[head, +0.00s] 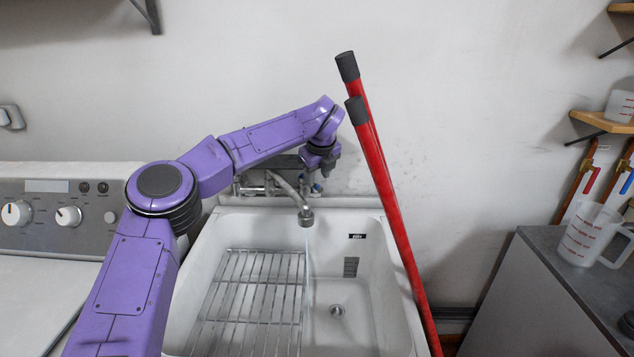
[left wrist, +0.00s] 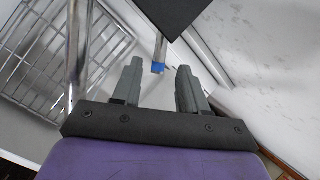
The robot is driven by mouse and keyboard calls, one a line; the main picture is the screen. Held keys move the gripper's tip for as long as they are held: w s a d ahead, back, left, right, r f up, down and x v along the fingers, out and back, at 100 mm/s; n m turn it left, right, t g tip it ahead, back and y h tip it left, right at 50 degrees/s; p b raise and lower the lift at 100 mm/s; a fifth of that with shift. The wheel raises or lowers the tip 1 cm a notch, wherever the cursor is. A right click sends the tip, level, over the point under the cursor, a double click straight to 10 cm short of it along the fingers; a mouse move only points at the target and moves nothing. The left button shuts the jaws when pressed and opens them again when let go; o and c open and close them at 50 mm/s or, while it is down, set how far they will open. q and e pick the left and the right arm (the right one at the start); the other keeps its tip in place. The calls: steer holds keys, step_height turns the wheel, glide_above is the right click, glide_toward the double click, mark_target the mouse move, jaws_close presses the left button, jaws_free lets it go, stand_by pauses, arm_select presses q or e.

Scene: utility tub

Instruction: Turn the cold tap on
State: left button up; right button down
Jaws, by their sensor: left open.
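The chrome tap (head: 290,190) stands at the back of the white utility tub (head: 385,290), its spout bent over the basin. A thin pale streak, looking like running water (head: 308,245), drops from the spout. The cold tap's blue-marked handle (head: 316,188) shows just below my left gripper (head: 318,172). In the left wrist view the blue tip (left wrist: 157,68) sits between the two grey fingers of my left gripper (left wrist: 157,78), which are apart. Whether either finger touches it I cannot tell. My right gripper is not in view.
Two red poles with dark caps (head: 388,190) lean right of my left gripper, close to it. A wire rack (head: 245,300) lies in the tub's left half. A washing machine (head: 50,215) stands left; a counter with a measuring jug (head: 590,235) stands right.

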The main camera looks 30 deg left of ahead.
mark_target(316, 185)
arm_select(q)
steer(key=shift+x, duration=1.8)
steer(key=shift+s, duration=0.1)
jaws_close()
